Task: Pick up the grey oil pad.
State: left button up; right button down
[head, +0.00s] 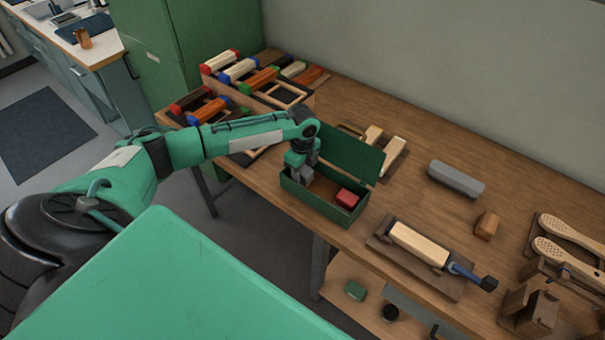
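My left gripper (301,172) points down into the left part of an open green box (318,206) on the wooden bench. A small grey shape shows at its fingertips, but I cannot tell pad from fingers, nor whether the fingers are open or shut. A red block (347,198) lies in the right part of the box, apart from the gripper. The box's green lid (350,153) stands raised at the back. No grey oil pad can be made out for certain. My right gripper is not in view.
A long grey rounded block (455,179) and a small brown block (487,225) lie on the bench (420,155). A pale wooden block (418,243) sits on a board in front. Racks of coloured-ended rollers (238,70) stand at the back left.

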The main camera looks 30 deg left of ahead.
aim_at(303, 170)
pick_arm(q)
jog(key=shift+r, duration=0.15)
jog(key=shift+r, duration=0.6)
notch_tip(303, 170, up, 19)
jog(key=b, duration=0.2)
jog(key=shift+f, duration=0.2)
jog(key=shift+o, duration=1.1)
jog(key=shift+c, duration=0.6)
jog(key=shift+d, duration=0.1)
